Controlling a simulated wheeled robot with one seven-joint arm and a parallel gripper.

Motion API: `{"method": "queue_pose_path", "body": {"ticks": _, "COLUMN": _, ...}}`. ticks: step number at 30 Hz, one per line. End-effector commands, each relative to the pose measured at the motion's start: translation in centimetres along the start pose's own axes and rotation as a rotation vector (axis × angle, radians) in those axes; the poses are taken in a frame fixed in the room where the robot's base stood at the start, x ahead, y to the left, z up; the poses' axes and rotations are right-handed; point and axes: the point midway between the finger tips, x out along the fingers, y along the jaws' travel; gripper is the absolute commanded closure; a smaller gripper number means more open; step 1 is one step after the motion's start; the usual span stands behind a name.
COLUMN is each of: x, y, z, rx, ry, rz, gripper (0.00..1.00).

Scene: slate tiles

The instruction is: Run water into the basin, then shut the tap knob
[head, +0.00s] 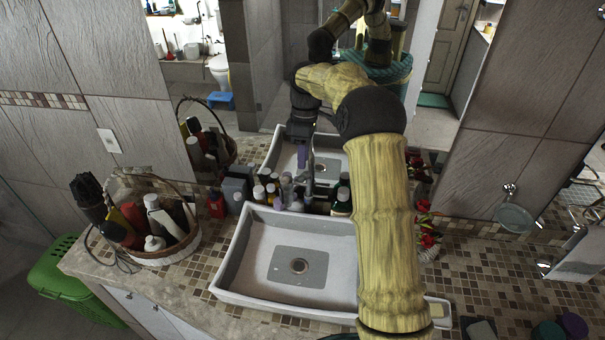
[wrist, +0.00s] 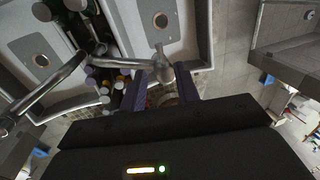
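The white rectangular basin (head: 244,282) sits on the tiled counter in the head view. Its drain shows in a grey patch, and I see no water stream or standing water. The metal tap (head: 310,172) rises behind the basin, partly hidden by bottles and my arm. My gripper (head: 304,155) points down at the tap's top. In the wrist view the tap's metal knob (wrist: 163,72) lies between the two purple fingers of my gripper (wrist: 164,86). The fingers are apart, with gaps beside the knob. The metal spout (wrist: 62,76) reaches to the left there.
Several bottles (head: 290,192) crowd behind the basin near the tap. A basket of toiletries (head: 165,252) stands on the left of the counter. Red flowers (head: 427,240) and a soap dish (head: 438,312) are on the right. A mirror behind reflects the basin and my arm.

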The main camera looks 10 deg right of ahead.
Motion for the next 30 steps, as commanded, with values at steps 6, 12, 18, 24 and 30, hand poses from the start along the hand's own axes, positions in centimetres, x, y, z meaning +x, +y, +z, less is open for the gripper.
{"method": "queue_pose_path", "body": {"ticks": 6, "x": 3.5, "y": -0.2, "z": 0.1, "rx": -0.001, "ry": -0.002, "rz": -0.005, "gripper": 0.68}}
{"method": "queue_pose_path", "body": {"ticks": 12, "x": 6.0, "y": -0.1, "z": 0.0, "rx": 0.0, "ry": -0.001, "rz": -0.002, "gripper": 0.68}}
{"method": "queue_pose_path", "body": {"ticks": 18, "x": 6.7, "y": 0.0, "z": 0.0, "rx": 0.0, "ry": 0.0, "rz": 0.001, "gripper": 0.68}}
{"method": "queue_pose_path", "body": {"ticks": 24, "x": 6.7, "y": 0.0, "z": 0.0, "rx": 0.0, "ry": 0.0, "rz": 0.001, "gripper": 0.78}}
{"method": "queue_pose_path", "body": {"ticks": 30, "x": 6.6, "y": 0.0, "z": 0.0, "rx": 0.0, "ry": 0.0, "rz": 0.001, "gripper": 1.0}}
